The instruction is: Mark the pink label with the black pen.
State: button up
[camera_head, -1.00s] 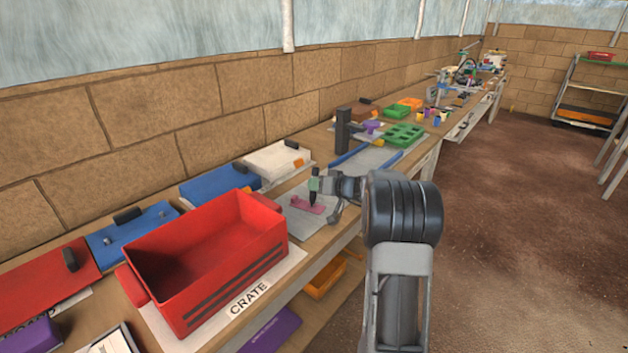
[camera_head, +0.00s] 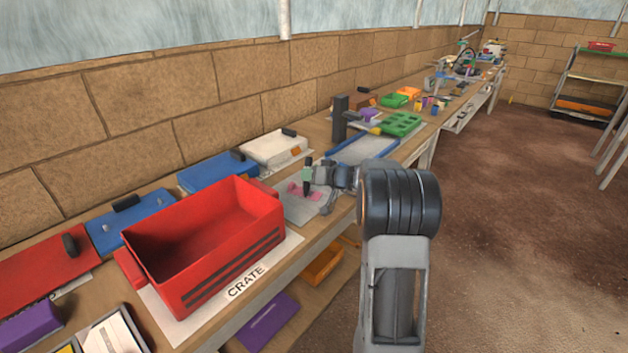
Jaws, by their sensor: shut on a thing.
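My gripper (camera_head: 314,180) is shut on the black pen (camera_head: 306,187), which stands about upright with its tip down. A small green part shows at the pen's upper end. The pink label (camera_head: 316,195) lies on a grey mat (camera_head: 300,212) on the bench, right of the red crate. The pen's lower end is at the label in the picture. I cannot tell whether the tip touches it, or whether the label bears a mark. The gripper and pen hide part of the label.
The red crate (camera_head: 205,250) stands close on the left. A blue-rimmed tray (camera_head: 362,149) and a dark upright post (camera_head: 339,118) are behind the gripper. Blue (camera_head: 218,170) and white (camera_head: 273,148) cases line the wall side. Open floor (camera_head: 500,220) lies to the right.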

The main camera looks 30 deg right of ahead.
jog(key=shift+w+d+r+p, duration=0.1)
jog(key=shift+r+p, duration=0.7)
jog(key=shift+r, duration=3.15)
